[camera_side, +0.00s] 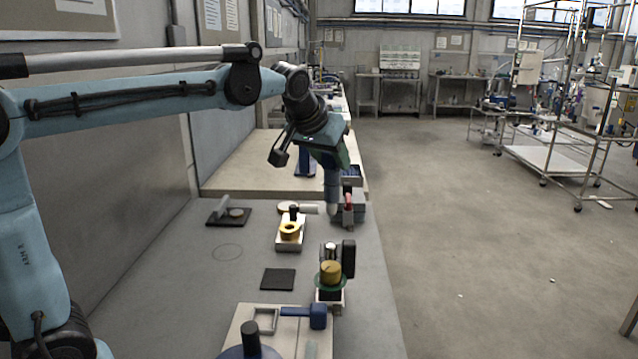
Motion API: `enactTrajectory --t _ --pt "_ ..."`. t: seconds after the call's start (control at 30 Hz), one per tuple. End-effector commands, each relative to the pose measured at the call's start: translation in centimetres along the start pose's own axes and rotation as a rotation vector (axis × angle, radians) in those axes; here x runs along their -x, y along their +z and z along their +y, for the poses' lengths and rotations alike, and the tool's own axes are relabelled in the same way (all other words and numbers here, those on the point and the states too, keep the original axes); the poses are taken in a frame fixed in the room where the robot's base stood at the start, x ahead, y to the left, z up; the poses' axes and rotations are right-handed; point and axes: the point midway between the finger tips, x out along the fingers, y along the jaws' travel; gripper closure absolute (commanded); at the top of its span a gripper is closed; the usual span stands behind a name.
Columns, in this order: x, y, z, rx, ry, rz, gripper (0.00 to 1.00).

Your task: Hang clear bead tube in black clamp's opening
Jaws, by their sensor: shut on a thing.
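My gripper (331,188) points down over the right side of the grey bench, behind the middle stands. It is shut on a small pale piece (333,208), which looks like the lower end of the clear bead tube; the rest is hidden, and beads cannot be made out. A black clamp-like part (293,208) with a short pale rod stands over a yellow ring on a white base, left of my gripper. A taller black block (348,256) stands nearer, beside a yellow cylinder. I cannot tell which of these is the clamp, and no opening is clear.
The yellow cylinder (331,272) sits on a green disc. A black square pad (278,279) lies on the bench. A dark plate (228,217) with pale parts lies at the left. A blue-handled part (317,316) is in front.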

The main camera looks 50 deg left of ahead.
Motion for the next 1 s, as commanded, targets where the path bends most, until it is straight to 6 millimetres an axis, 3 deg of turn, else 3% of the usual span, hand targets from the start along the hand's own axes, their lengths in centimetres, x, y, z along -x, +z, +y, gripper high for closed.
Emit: enactTrajectory --t 0.27,1.0 --pt "-0.4 0.2 0.0 0.002 -0.001 0.001 1.0" --pt "-3.9 3.2 0.0 0.002 -0.001 0.001 1.0"
